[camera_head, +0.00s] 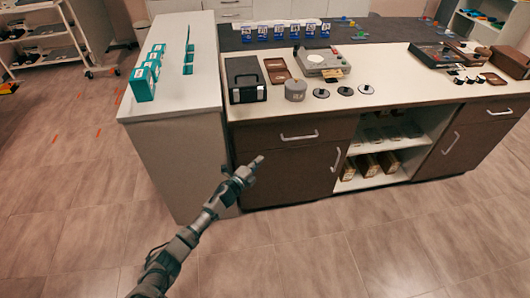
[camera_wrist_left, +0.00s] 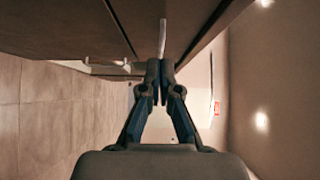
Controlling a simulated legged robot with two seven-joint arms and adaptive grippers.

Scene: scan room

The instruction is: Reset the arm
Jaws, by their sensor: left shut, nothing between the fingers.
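My left arm comes in from the bottom left in the head view, and its left gripper (camera_head: 252,168) is in front of the brown cabinet door below the counter. In the left wrist view the left gripper (camera_wrist_left: 160,92) has its two fingers together, with nothing between them. A pale handle-like strip (camera_wrist_left: 162,38) shows just beyond the fingertips; I cannot tell whether they touch it. My right gripper is not in view.
The counter (camera_head: 420,92) carries a black case (camera_head: 245,80), a grey device (camera_head: 322,62) and small discs. A white side cabinet (camera_head: 180,98) with teal boxes (camera_head: 142,82) stands at the left. An open shelf (camera_head: 375,182) is right of the gripper. The floor (camera_head: 80,215) is clear.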

